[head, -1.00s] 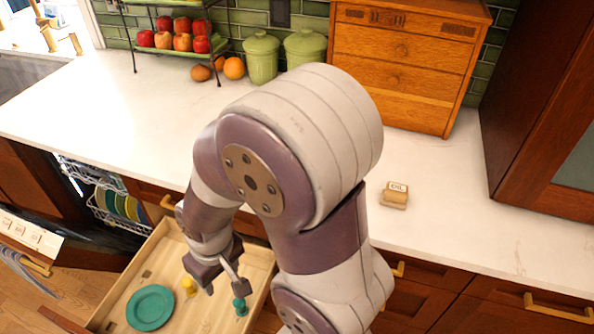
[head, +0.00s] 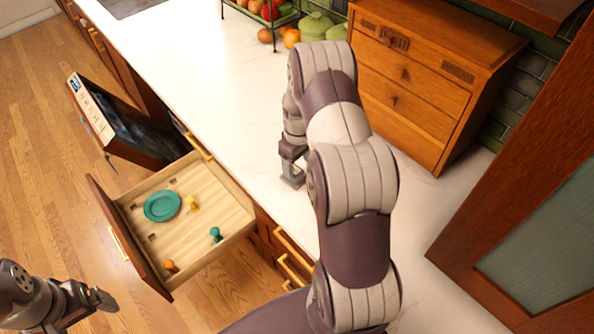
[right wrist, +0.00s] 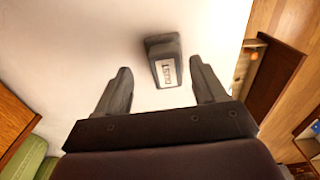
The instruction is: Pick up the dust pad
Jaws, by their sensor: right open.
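The dust pad (right wrist: 164,45) is a small dark grey block with a white label reading DUST. It lies on the white counter in the right wrist view, between the two fingertips in the picture and apart from both. How far below the fingers it is, I cannot tell. My right gripper (right wrist: 160,74) is open and empty; in the head view it (head: 292,180) points down at the counter beside the drawer cabinet. The pad is not visible in the head view. My left gripper (head: 104,299) is at the lower left, low over the floor; its jaws are unclear.
An open drawer (head: 235,215) holds a teal plate (head: 162,206) and several small knobbed items. A wooden drawer cabinet (head: 430,75) stands on the counter (head: 215,75). A tall glass-fronted cabinet (head: 540,230) bounds the right. The counter's left stretch is clear.

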